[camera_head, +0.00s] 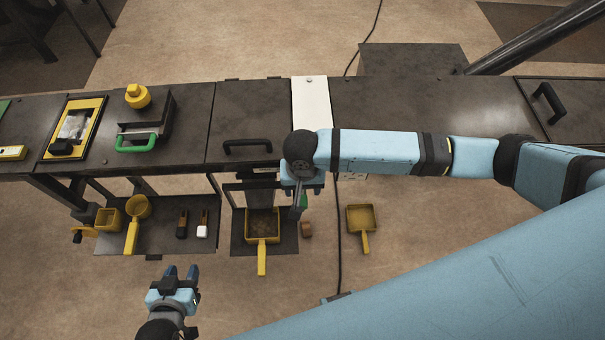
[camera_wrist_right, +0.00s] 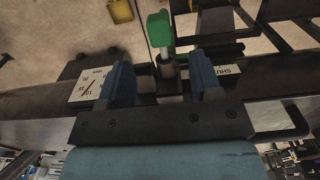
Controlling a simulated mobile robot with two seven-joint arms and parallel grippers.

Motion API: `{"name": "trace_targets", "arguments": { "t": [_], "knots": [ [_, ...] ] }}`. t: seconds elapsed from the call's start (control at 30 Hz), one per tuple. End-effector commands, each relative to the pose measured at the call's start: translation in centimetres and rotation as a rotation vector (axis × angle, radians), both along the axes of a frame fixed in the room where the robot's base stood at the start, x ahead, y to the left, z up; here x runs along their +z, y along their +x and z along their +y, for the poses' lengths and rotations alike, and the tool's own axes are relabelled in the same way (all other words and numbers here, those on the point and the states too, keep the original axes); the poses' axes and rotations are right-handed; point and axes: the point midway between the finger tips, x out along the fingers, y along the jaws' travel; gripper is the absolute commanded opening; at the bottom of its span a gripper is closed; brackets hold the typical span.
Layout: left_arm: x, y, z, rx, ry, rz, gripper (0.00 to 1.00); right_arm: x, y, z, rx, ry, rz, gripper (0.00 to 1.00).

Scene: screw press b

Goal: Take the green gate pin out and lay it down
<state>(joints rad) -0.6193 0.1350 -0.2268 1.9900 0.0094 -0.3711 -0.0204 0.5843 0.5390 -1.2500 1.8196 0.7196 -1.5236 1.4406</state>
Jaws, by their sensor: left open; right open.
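The green gate pin (camera_wrist_right: 160,30) has a green head on a metal shank, which enters a dark fitting on the press in the right wrist view. My right gripper (camera_wrist_right: 163,78) is open, with one blue finger on each side of the shank; I cannot tell whether either finger touches it. My left gripper (camera_head: 181,273) is open and empty over the floor, in front of the low shelf.
A yellow pan (camera_head: 262,225) stands on a lower plate left of the pin, and another yellow scoop (camera_head: 360,217) lies to the right. The dark bench (camera_head: 420,105) has a green handle (camera_head: 138,144) and a yellow knob (camera_head: 138,95) at left. Its right part is largely clear.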

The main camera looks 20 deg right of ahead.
Motion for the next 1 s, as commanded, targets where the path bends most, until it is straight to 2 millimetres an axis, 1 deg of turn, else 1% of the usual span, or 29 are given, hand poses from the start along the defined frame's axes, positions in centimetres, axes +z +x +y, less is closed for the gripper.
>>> {"name": "trace_targets", "arguments": {
  "t": [0.03,0.1,0.2,0.33,0.5,0.77,0.8,0.87,0.9,1.0],
  "knots": [
    [0.1,0.1,0.1,0.0,0.001,-0.001,0.43,-1.0,0.0,-0.1,0.0,-0.003,0.002,0.58],
    [0.1,0.1,0.1,0.001,0.001,-0.002,0.43,-2.3,0.0,0.0,0.0,-0.001,0.002,0.58],
    [0.2,0.1,0.1,0.002,0.002,-0.003,0.43,-3.8,0.0,0.0,0.001,-0.001,0.0,0.58],
    [0.2,0.1,0.1,0.001,0.001,-0.002,0.43,-5.2,0.0,0.1,0.001,0.001,0.0,0.58],
    [0.2,0.1,0.1,0.001,0.002,-0.003,0.43,-6.1,0.0,0.0,0.001,0.001,-0.001,0.58],
    [0.2,0.1,0.0,-0.001,0.001,-0.002,0.43,-6.2,0.0,0.0,0.001,0.002,-0.002,0.58],
    [0.2,0.1,0.0,-0.001,0.001,-0.002,0.43,-6.2,0.0,0.0,0.001,0.002,-0.002,0.49],
    [0.2,0.1,0.0,-0.002,0.001,-0.002,0.43,-6.1,0.0,0.0,0.001,0.002,-0.001,0.36],
    [0.2,0.1,0.0,-0.002,0.001,-0.002,0.43,-6.1,0.0,0.0,0.001,0.002,-0.002,0.26],
    [0.2,0.1,0.0,-0.002,0.001,-0.002,0.43,-6.1,0.0,0.0,0.001,0.002,-0.002,0.04]
  ]
}}
